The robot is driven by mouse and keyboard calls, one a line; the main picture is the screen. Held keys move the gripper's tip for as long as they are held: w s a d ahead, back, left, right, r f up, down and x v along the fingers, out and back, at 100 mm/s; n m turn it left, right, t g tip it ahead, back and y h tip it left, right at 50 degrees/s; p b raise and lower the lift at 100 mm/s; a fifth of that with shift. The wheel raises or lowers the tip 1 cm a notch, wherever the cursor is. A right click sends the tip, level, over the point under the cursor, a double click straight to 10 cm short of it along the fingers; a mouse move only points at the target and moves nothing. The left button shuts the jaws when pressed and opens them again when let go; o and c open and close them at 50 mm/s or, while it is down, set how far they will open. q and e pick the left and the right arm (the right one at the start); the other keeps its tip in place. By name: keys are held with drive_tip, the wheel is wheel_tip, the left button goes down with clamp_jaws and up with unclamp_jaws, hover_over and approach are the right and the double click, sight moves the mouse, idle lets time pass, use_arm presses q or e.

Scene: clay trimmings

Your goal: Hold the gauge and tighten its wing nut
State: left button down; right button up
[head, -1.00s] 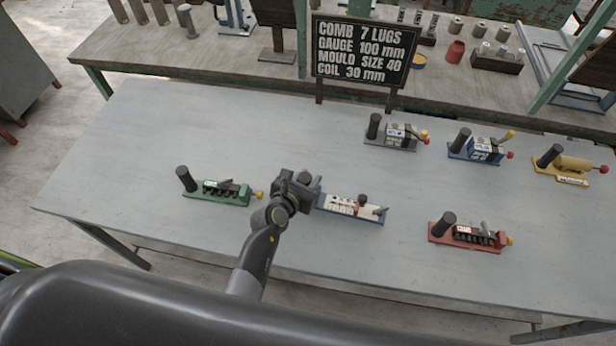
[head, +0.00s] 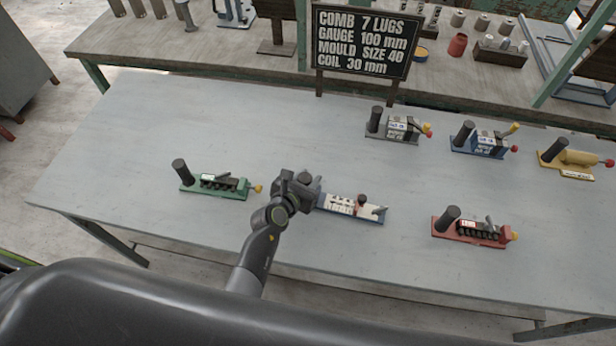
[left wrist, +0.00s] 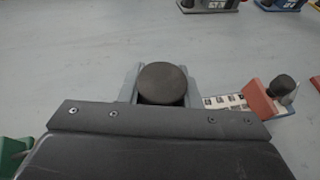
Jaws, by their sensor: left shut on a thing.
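The gauge (head: 338,207) is a long blue base with a white marked scale, lying flat near the front middle of the table. A small reddish slider with a dark knob (head: 361,200) stands on it; in the left wrist view this dark knob (left wrist: 283,87) sits beside the reddish block (left wrist: 260,104). Whether the knob is the wing nut I cannot tell. My left gripper (head: 309,187) is over the gauge's left end. In the left wrist view its fingers are shut around a dark round-topped handle (left wrist: 163,83). My right gripper is not in view.
A green device (head: 213,187) lies to the left and a red one (head: 468,231) to the right. Grey (head: 398,126), blue (head: 484,143) and yellow (head: 574,160) devices stand further back. A sign (head: 362,42) stands behind.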

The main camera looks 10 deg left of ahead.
use_arm(q)
drive_tip(key=shift+f+b, duration=0.4)
drive_tip(key=shift+f, duration=0.2)
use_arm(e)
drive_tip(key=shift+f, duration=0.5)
use_arm(q)
drive_tip(key=shift+p, duration=0.3)
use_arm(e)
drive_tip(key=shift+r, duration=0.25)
use_arm(q)
drive_tip(key=shift+f, duration=0.2)
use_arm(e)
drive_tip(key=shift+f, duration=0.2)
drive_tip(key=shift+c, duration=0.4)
